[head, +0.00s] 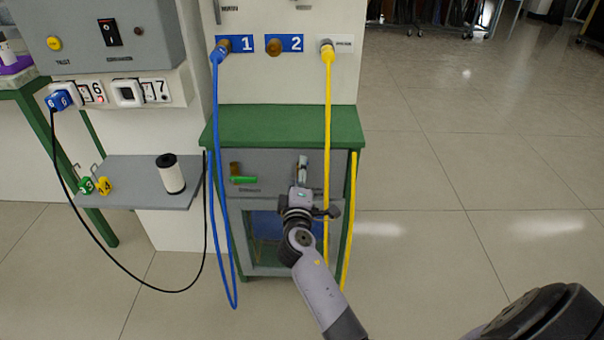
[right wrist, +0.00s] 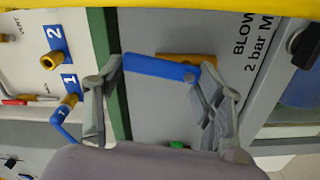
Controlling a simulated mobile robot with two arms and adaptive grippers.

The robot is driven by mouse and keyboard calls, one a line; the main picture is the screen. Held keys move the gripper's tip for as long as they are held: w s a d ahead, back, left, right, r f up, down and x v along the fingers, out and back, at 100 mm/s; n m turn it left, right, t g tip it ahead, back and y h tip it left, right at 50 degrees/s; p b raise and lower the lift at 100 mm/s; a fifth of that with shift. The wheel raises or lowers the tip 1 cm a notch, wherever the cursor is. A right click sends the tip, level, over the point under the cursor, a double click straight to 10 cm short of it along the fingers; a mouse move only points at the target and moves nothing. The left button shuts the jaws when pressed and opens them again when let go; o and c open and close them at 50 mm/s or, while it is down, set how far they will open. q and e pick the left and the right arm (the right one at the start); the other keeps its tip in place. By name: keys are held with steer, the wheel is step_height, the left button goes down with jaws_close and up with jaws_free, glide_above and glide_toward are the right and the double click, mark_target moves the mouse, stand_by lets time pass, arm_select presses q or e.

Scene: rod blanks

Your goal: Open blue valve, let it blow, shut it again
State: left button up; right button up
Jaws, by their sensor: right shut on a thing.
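The blue valve shows in the right wrist view as a flat blue lever (right wrist: 155,67) on a brass body (right wrist: 205,59). The lever lies roughly along the body. My right gripper (right wrist: 157,70) has one finger at each end of the lever and is shut on it. In the head view my right gripper (head: 302,186) is at the grey panel of the green-topped cabinet (head: 285,112), and it hides most of the valve. Lettering reading "BLOW" and "2 bar" is beside the valve in the wrist view. My left gripper is not in view.
A green lever valve (head: 243,180) is on the same panel to the left. A blue hose (head: 219,180) and a yellow hose (head: 327,120) hang down the cabinet front. A shelf (head: 140,198) with a white spool (head: 171,175) is at left.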

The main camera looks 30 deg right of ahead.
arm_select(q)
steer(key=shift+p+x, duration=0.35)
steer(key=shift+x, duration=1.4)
arm_select(e)
steer(key=shift+w+a+n, duration=0.2)
steer(key=shift+a+n, duration=0.05)
steer(key=shift+n, duration=0.95)
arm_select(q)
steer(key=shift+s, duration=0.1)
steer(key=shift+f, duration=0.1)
arm_select(e)
steer(key=o, duration=1.2)
steer(key=shift+c, duration=0.2)
steer(key=v, duration=1.2)
steer(key=shift+s, duration=0.1)
